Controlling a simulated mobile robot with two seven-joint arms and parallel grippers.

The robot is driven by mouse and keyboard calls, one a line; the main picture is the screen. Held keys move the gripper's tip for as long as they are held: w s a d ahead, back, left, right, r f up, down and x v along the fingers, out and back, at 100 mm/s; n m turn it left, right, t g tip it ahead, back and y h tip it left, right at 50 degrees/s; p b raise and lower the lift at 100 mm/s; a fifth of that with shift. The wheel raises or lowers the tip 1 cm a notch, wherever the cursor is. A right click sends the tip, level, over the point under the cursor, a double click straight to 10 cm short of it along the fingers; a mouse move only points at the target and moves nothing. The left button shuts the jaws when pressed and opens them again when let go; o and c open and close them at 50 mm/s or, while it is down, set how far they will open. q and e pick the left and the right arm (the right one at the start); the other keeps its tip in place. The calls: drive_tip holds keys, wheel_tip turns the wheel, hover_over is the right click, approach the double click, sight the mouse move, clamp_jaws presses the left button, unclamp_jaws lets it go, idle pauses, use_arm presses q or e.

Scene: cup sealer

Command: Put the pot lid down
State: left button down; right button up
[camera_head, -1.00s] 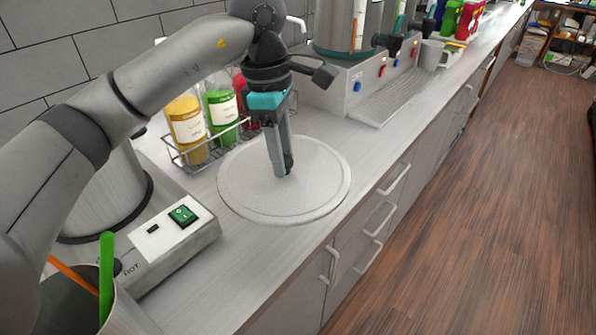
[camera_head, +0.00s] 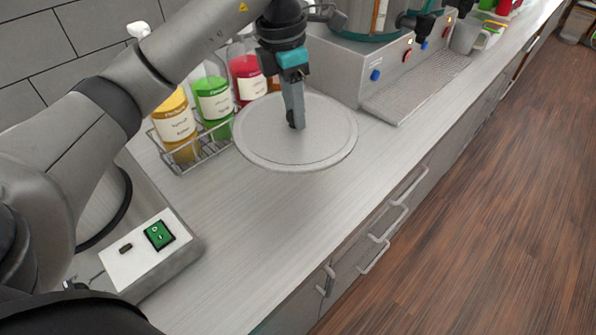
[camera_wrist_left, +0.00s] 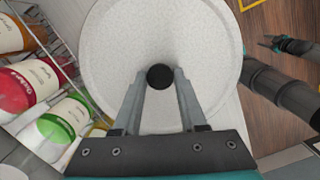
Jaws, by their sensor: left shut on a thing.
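The pot lid (camera_head: 325,135) is a round, light grey disc with a small black knob. My left gripper (camera_head: 296,122) points down and is shut on the knob from above. In the left wrist view the two fingers of the left gripper (camera_wrist_left: 160,78) close on the black knob, with the lid (camera_wrist_left: 210,45) filling the middle. The lid is roughly level at the counter, beside the bottle rack. I cannot tell whether its underside touches the counter (camera_head: 290,215). My right gripper (camera_wrist_left: 270,42) shows at the right edge of the wrist view, its jaws unclear.
A wire rack (camera_head: 190,155) with yellow, green and red bottles stands left of the lid. A dispenser with a drip tray (camera_head: 415,90) stands behind it to the right. A heater box with a green switch (camera_head: 160,235) is at the near left. The counter in front of the lid is clear.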

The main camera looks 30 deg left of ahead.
sight(286, 127)
use_arm(q)
drive_tip(key=f, duration=0.5)
drive_tip(key=shift+s, duration=0.25)
wheel_tip(286, 127, down, 7)
drive_tip(key=shift+w+f, duration=0.15)
drive_tip(key=shift+f, duration=2.3)
use_arm(e)
drive_tip(key=shift+d+f, duration=0.15)
drive_tip(key=shift+d, duration=0.05)
use_arm(q)
drive_tip(key=shift+f+b, duration=0.15)
drive_tip(key=shift+b, duration=0.15)
drive_tip(key=shift+c, duration=2.3)
unclamp_jaws()
use_arm(e)
drive_tip(key=shift+f, duration=0.1)
use_arm(q)
drive_tip(key=r, duration=0.8)
drive_tip(key=s+a+r, duration=0.1)
drive_tip(key=r, duration=0.3)
drive_tip(key=shift+r, duration=0.15)
use_arm(e)
drive_tip(key=shift+s, duration=0.1)
